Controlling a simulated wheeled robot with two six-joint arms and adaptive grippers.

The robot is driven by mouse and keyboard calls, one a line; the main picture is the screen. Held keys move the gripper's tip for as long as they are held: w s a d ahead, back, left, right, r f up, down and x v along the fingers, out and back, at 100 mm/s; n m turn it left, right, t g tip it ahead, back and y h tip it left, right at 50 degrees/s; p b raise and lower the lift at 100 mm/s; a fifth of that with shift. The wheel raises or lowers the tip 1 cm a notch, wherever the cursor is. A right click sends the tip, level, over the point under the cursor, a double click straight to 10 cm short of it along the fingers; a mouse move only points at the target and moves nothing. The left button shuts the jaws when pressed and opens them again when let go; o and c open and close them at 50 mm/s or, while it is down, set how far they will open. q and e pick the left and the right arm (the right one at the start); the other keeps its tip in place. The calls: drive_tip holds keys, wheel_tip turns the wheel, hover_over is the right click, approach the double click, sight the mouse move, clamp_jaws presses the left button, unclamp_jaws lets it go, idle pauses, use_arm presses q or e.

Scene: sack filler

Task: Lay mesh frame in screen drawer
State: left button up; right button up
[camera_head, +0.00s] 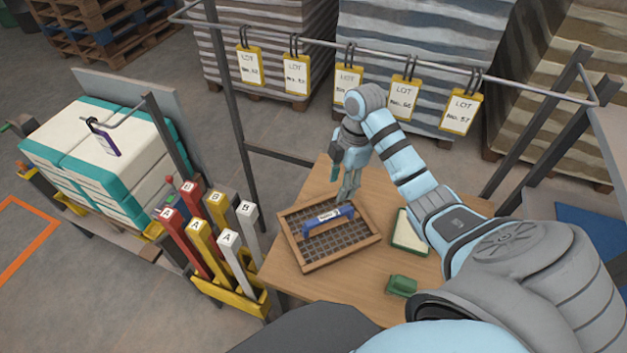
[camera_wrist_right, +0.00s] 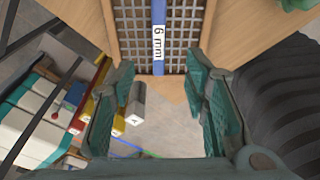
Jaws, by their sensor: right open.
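The mesh frame (camera_head: 297,254) is a wooden frame with a dark grid and a blue handle across its middle. It lies on the wooden table, and its handle label (camera_wrist_right: 158,42) reads "6 mm" in the right wrist view. I cannot make out a screen drawer. My left gripper does not show.
The table (camera_head: 330,295) also holds a green-edged white tray (camera_head: 408,235) and a green block (camera_head: 401,286). LOT tags (camera_head: 297,75) hang from a rail behind. Stacked sacks (camera_head: 100,150) are at left.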

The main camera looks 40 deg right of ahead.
drive_tip(key=w+f+b, duration=0.1)
drive_tip(key=b, duration=0.5)
hover_over(329, 215)
drive_tip(key=d, duration=0.2)
drive_tip(key=f, duration=0.5)
drive_tip(key=shift+w+a, duration=0.1)
drive_tip(key=shift+w, duration=0.15)
drive_tip(key=f, duration=0.1)
drive_tip(key=s+a+f, duration=0.1)
drive_tip(key=shift+s+f+p, duration=0.2)
drive_tip(key=shift+f+p, duration=0.15)
drive_tip(key=shift+f, duration=0.05)
drive_tip(key=f, duration=0.3)
drive_tip(key=w+a+f, duration=0.1)
drive_tip(key=shift+f, duration=0.4)
drive_tip(key=shift+w+f, duration=0.1)
drive_tip(key=shift+f, duration=0.25)
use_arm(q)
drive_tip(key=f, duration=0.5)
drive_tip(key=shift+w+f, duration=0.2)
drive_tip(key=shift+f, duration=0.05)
use_arm(e)
drive_tip(key=shift+d+r, duration=0.1)
drive_tip(key=shift+s, duration=0.25)
drive_tip(key=shift+c, duration=1.4)
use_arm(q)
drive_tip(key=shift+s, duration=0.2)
use_arm(e)
clamp_jaws()
